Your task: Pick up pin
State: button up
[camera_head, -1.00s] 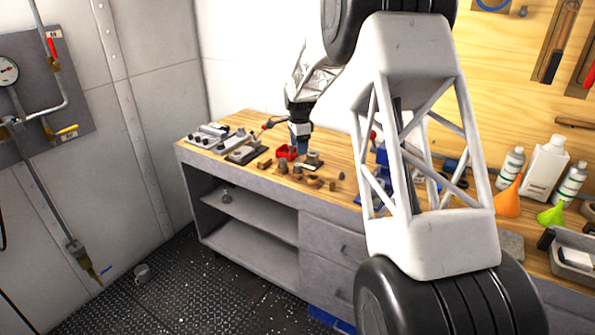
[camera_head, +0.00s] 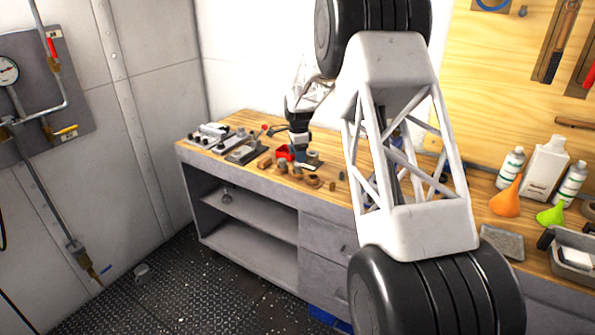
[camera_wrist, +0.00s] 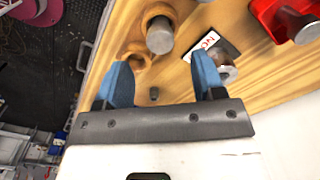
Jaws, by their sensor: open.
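My gripper (camera_wrist: 160,66) shows two blue fingers spread apart in the wrist view, with nothing held between them. In the head view my gripper (camera_head: 303,163) is low over the workbench's wooden top, among small parts. A small dark peg (camera_wrist: 154,93) shows between the fingers, on the wood. A thicker grey metal pin (camera_wrist: 160,36) stands by a wooden ring piece (camera_wrist: 133,55) beyond the fingertips. Another metal pin (camera_wrist: 223,70) is at a black labelled plate (camera_wrist: 210,45), by the right finger. I cannot tell which one the task means.
A red holder (camera_wrist: 270,15) with a metal cylinder is at the upper right of the wrist view. In the head view, metal fixtures (camera_head: 243,151) stand left of my gripper, and bottles (camera_head: 510,168) and funnels (camera_head: 507,198) are far right. The bench's front edge (camera_head: 270,176) is close.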

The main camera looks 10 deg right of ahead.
aim_at(297, 165)
jog(key=shift+f, duration=0.2)
jog(key=shift+a+f, duration=0.15)
jog(key=shift+f, duration=2.45)
jog(key=c, duration=1)
jog(key=shift+c, duration=0.2)
jog(key=shift+r, duration=0.2)
